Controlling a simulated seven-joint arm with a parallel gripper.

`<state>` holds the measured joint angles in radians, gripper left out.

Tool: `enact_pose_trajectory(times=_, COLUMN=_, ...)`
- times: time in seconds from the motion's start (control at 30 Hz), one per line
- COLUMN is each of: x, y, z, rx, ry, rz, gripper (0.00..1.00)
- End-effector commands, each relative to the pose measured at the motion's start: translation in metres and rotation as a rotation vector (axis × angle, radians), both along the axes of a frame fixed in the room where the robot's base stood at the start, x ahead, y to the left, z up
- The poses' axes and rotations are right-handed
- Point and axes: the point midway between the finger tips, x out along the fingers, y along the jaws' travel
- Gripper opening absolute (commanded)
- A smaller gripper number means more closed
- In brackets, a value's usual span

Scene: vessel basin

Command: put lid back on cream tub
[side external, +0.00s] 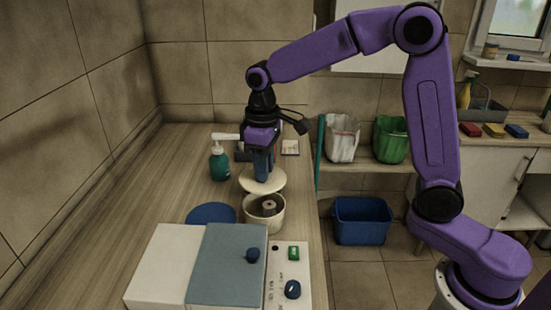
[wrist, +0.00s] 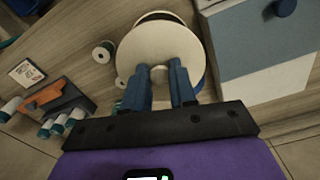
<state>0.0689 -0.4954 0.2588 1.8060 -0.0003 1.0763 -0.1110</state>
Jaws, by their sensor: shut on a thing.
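The lid (side external: 255,183) is a flat cream disc. The cream tub (side external: 264,222) stands open on the counter just below and slightly in front of the lid, with a small spool-like thing (side external: 268,206) inside. The lid is apart from the rim, held above and behind it. In the wrist view the lid (wrist: 158,42) sits in front of my fingertips (wrist: 160,70) and hides most of the tub.
A white box with a grey-blue cover (side external: 228,262) and knobs stands close in front of the tub. A blue disc (side external: 211,213) lies left of it. A green pump bottle (side external: 219,163) stands behind left. A small spool (wrist: 103,51) shows in the wrist view. The left counter is clear.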

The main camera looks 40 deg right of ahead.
Motion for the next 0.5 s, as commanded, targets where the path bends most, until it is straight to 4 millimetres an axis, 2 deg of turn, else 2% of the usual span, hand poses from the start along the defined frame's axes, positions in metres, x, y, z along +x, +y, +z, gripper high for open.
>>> enact_pose_trajectory(times=0.5, x=0.0, y=-0.001, z=-0.042, rx=-0.001, ry=0.002, rz=0.001, gripper=0.0)
